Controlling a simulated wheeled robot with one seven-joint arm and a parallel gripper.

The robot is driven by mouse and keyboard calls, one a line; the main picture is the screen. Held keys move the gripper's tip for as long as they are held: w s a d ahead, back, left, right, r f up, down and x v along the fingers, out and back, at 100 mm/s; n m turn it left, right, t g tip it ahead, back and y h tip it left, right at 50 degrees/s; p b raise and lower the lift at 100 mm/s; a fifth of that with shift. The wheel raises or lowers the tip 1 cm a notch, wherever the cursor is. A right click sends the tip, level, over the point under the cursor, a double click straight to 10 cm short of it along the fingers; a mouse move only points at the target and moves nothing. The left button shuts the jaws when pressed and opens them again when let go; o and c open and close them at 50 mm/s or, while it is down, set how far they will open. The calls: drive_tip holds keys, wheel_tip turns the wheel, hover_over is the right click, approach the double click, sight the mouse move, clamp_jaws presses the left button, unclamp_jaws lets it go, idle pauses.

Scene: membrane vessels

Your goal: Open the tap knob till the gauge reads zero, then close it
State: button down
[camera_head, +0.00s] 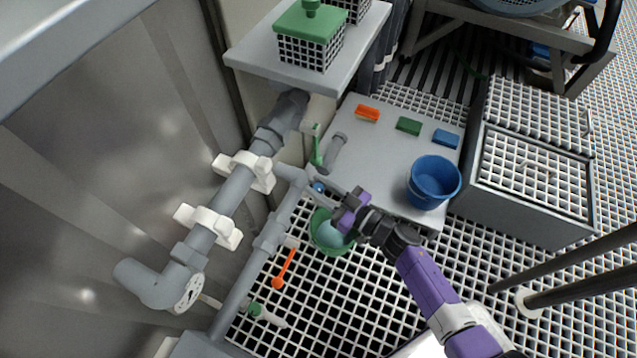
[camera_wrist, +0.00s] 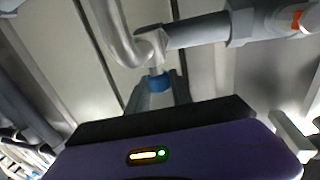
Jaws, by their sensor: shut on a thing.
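A small blue tap knob (camera_head: 318,187) sits below a short grey branch of the pipework. In the wrist view the blue knob (camera_wrist: 159,82) hangs under a grey elbow fitting (camera_wrist: 150,45). My gripper (camera_head: 325,191) reaches it from the lower right, and its two grey fingers (camera_wrist: 160,93) stand one on each side of the knob, shut on it. The fingers partly cover the knob in the head view. I cannot make out a gauge reading in either view; a pale round disc (camera_head: 188,293) on the pipe at lower left is too unclear to identify.
A green bowl (camera_head: 319,220) stands below my gripper. An orange lever (camera_head: 285,267) and a green handle (camera_head: 317,152) sit on nearby pipes. A grey table (camera_head: 375,160) holds a blue bucket (camera_head: 434,182) and several small colored blocks.

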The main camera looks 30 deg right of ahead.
drive_tip(key=m+h, duration=0.1)
drive_tip(key=h, duration=0.1)
drive_tip(key=shift+m+t+h, duration=0.3)
drive_tip(key=shift+m+t, duration=0.1)
drive_tip(key=shift+d+f+m+t+h+b, duration=0.15)
drive_tip(key=shift+m+t+h+b, duration=0.15)
drive_tip(key=shift+m+h+b, duration=0.95)
drive_tip(key=shift+m+h, duration=0.35)
drive_tip(key=shift+h, duration=0.9)
drive_tip(key=shift+m+h, duration=0.5)
drive_tip(key=shift+h, duration=0.3)
drive_tip(key=shift+m+h, duration=0.4)
drive_tip(key=shift+h, duration=0.2)
drive_tip(key=shift+a+r+m+g+h, duration=0.1)
drive_tip(key=shift+m+g+h, duration=0.2)
drive_tip(key=shift+m+h, duration=0.35)
drive_tip(key=shift+a+r+m+g+h, duration=0.1)
drive_tip(key=shift+m+g+h, duration=0.25)
drive_tip(key=shift+h, duration=0.5)
drive_tip(key=c, duration=1.1)
unclamp_jaws()
drive_tip(key=shift+s, duration=0.1)
